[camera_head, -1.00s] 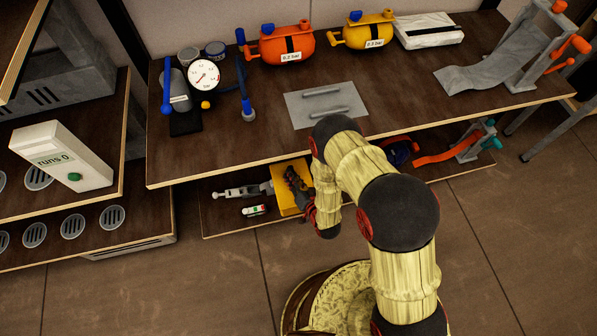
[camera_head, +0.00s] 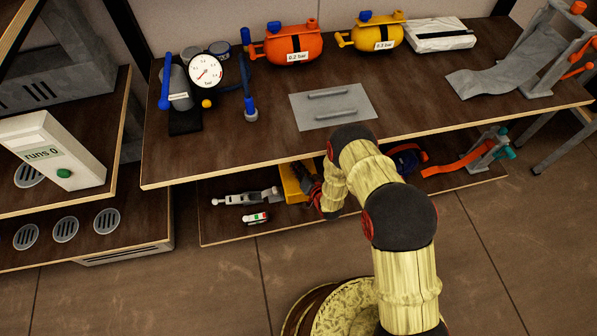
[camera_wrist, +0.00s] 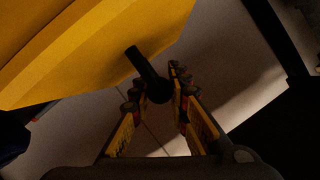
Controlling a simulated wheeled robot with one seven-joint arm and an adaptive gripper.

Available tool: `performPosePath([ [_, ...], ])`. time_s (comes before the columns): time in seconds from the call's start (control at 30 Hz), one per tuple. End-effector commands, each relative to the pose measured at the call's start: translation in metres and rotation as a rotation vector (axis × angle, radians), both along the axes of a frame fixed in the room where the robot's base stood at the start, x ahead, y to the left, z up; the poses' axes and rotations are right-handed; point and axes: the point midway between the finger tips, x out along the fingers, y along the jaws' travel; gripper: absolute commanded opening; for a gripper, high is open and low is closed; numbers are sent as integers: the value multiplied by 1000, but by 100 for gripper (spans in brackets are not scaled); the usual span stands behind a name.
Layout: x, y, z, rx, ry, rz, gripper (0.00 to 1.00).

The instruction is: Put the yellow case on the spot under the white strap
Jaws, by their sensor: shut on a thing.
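The yellow case (camera_head: 291,182) is at the lower shelf, partly hidden by the upper shelf's edge and my arm. My gripper (camera_head: 314,190) is at its right side, mostly hidden there. In the wrist view, the yellow case (camera_wrist: 90,45) fills the upper left, and its dark round bar (camera_wrist: 146,72) reaches between the fingers of my gripper (camera_wrist: 157,88), which is shut on it. A pale grey-white strap (camera_head: 500,80) hangs from a grey frame with orange handles at the upper shelf's right end. I cannot tell whether the case touches the shelf.
A grey plate with bars (camera_head: 333,106) lies on the upper shelf (camera_head: 230,155). Orange (camera_head: 293,44) and yellow (camera_head: 374,34) tanks and a white box (camera_head: 436,34) stand behind. A white tool (camera_head: 245,198) lies left of the case. An orange strap (camera_head: 450,166) lies to its right.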

Motion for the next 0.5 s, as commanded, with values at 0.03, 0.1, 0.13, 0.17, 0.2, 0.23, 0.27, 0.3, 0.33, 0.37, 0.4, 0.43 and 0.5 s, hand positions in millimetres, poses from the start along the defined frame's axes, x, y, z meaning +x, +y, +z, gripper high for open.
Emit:
performPosePath([
  [0.03,4,0,-1,1,-4,0,0],
  [0.1,7,0,-8,2,-4,-1,0],
  [0.13,9,0,-11,2,-3,0,0],
  [0.17,8,0,-17,1,-1,0,0],
  [0.2,8,0,-23,1,-2,0,0],
  [0.23,8,0,-27,1,-2,0,0],
  [0.27,7,0,-31,1,-1,0,0],
  [0.3,8,0,-35,1,-2,0,0],
  [0.33,8,0,-37,2,-3,0,0],
  [0.37,8,0,-38,2,-3,0,0],
  [0.4,9,0,-38,2,-5,0,0],
  [0.43,9,0,-37,2,-5,0,0],
  [0.5,9,0,-36,2,-5,0,0],
])
